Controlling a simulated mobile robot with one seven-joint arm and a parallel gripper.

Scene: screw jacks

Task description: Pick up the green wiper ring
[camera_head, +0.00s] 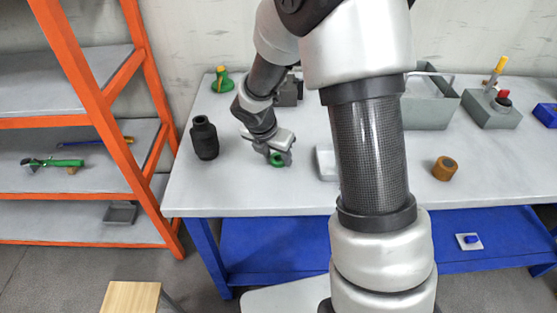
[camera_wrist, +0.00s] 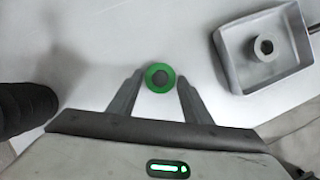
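The green wiper ring (camera_wrist: 160,78) lies on the grey tabletop, seen as a green ring with a dark centre in the wrist view. It also shows in the head view (camera_head: 277,159), just under the gripper. My gripper (camera_wrist: 159,75) is open, with one finger on the left and one on the right of the ring. The fingertips reach about level with the ring in the picture. I cannot tell whether either finger touches it. In the head view my gripper (camera_head: 279,157) is low over the table.
A black ribbed cylinder (camera_head: 204,138) stands left of the gripper. A grey tray (camera_wrist: 233,67) holding a small grey ring (camera_wrist: 264,47) is to the right. A brown ring (camera_head: 445,168) sits farther right. A green and yellow object (camera_head: 222,80) stands at the back left.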

